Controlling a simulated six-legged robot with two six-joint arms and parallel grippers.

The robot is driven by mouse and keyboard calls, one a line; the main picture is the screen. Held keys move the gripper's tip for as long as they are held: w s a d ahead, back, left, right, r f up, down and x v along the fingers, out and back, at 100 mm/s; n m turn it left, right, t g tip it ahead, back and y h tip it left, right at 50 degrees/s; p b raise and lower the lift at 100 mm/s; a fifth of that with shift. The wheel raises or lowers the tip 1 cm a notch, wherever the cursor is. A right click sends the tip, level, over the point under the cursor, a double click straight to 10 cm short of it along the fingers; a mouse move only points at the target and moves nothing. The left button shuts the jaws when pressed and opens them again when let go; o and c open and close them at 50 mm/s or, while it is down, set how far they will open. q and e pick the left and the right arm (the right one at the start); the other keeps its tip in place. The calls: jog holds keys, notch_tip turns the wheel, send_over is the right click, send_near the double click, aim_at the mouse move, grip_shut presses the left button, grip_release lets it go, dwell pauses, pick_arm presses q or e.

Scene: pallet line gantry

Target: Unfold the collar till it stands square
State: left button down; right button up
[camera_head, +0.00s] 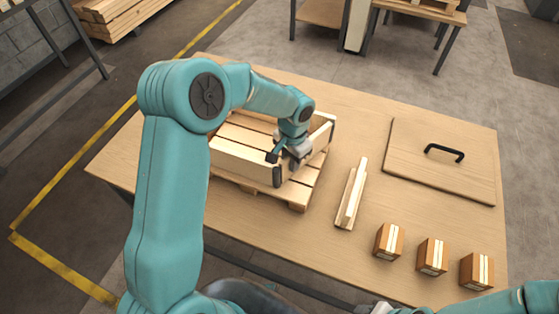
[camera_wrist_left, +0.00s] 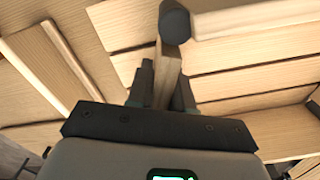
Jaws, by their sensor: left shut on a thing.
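The wooden collar (camera_head: 244,164) stands on a slatted pallet (camera_head: 298,193), its boards joined by dark corner hinges. Its front and right boards show open at an angle; my left arm hides the left end, so I cannot tell whether it is square. My left gripper (camera_head: 283,153) is at the front right corner, shut on a collar board. In the left wrist view the fingers (camera_wrist_left: 163,88) straddle the board's edge (camera_wrist_left: 169,62), just beside a dark round hinge (camera_wrist_left: 174,20). My right gripper (camera_head: 372,307) is only partly visible at the bottom edge, its jaws unclear.
On the table, a narrow wooden piece (camera_head: 351,195) lies right of the pallet. A wooden lid (camera_head: 430,175) with a black handle (camera_head: 444,152) lies further right. Small cartons (camera_head: 388,241) line the front right.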

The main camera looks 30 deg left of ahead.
pick_arm(q)
jog(key=d+n, duration=0.1)
jog(key=d+n+b, duration=0.1)
jog(key=d, duration=0.1)
jog(key=d+n+b, duration=0.1)
jog(key=shift+s+d+f, duration=0.1)
jog(key=shift+s+d, duration=0.05)
jog(key=shift+s, duration=0.1)
jog(key=shift+w+d+n+b, duration=0.15)
jog(key=shift+d+n+b, duration=0.5)
jog(key=shift+d, duration=0.35)
jog(key=shift+w+d+r+n, duration=0.1)
jog(key=shift+d+r+n, duration=0.15)
jog(key=shift+d, duration=0.1)
jog(key=c, duration=1.1)
grip_release()
jog(key=shift+d, duration=0.15)
jog(key=shift+r, duration=0.15)
notch_tip(320, 180, up, 16)
jog(key=p, duration=0.1)
